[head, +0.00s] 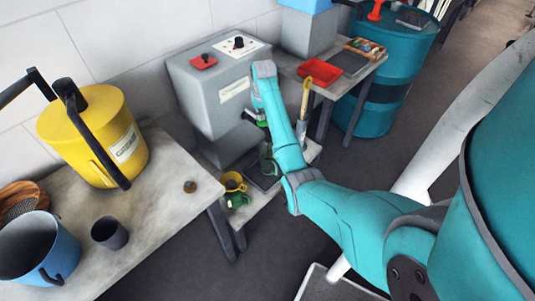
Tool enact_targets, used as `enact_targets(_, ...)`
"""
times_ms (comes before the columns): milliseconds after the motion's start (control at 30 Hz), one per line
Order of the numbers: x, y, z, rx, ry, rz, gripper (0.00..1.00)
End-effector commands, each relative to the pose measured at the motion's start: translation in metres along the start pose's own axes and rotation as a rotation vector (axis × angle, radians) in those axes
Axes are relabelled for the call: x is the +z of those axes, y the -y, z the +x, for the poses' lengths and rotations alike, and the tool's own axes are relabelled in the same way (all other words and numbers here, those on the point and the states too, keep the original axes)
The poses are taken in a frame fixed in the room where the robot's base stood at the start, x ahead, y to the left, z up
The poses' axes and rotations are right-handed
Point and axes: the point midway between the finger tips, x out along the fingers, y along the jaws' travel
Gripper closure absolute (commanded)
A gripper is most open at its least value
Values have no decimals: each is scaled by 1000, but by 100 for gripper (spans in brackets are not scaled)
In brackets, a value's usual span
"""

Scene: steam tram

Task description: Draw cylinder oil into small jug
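A grey dispensing cabinet (205,100) with a white label stands against the wall. My gripper (258,121) is at its front, around the level of a tap that is mostly hidden by my arm. The fingers are small and partly covered, so I cannot tell whether they are open, shut or touching the tap. A dark greenish vessel (267,161) stands below, on a dark tray (262,182), partly behind my arm. A small yellow jug (232,181) and a small green jug (237,200) stand to its left, close together. No oil stream is visible.
The left table (160,215) holds a yellow can (93,135), a blue jug (38,250), a dark cup (109,233) and a basket (20,202). At right, a side table holds a red tray (319,72) beside a teal drum (385,75). A yellow-handled brush (304,103) stands near my arm.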

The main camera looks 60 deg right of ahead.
Motion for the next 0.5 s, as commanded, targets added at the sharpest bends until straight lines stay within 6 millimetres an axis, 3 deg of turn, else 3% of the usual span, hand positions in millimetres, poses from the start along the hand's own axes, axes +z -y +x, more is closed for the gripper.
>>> enact_targets(500,-8,0,-38,0,0,0,100)
